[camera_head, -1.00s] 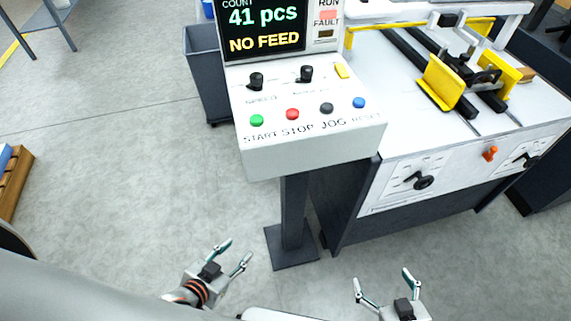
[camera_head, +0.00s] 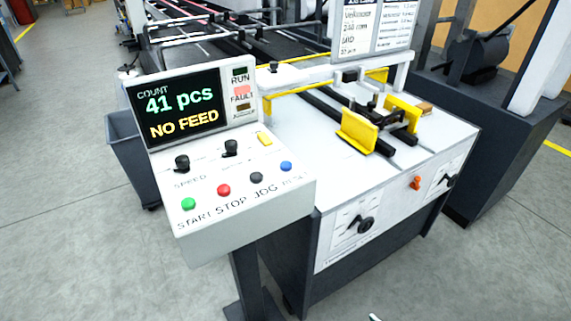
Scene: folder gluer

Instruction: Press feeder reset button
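The blue reset button (camera_head: 286,166) is at the right end of the button row on the white control panel (camera_head: 203,248), above the label RESET. Left of it in the row are the black jog button (camera_head: 256,178), the red stop button (camera_head: 223,190) and the green start button (camera_head: 188,204). The screen (camera_head: 178,110) reads "41 pcs" and "NO FEED", and a red FAULT field (camera_head: 241,92) shows beside it. My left gripper is out of view. Only a small fingertip of what looks like my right gripper (camera_head: 374,317) shows at the bottom edge, far below the panel.
The feeder table (camera_head: 446,131) with yellow guides (camera_head: 357,132) stands right of the panel. A dark bin (camera_head: 124,128) is behind the panel at left. The panel's post (camera_head: 246,280) stands below it. Grey floor is open at front left.

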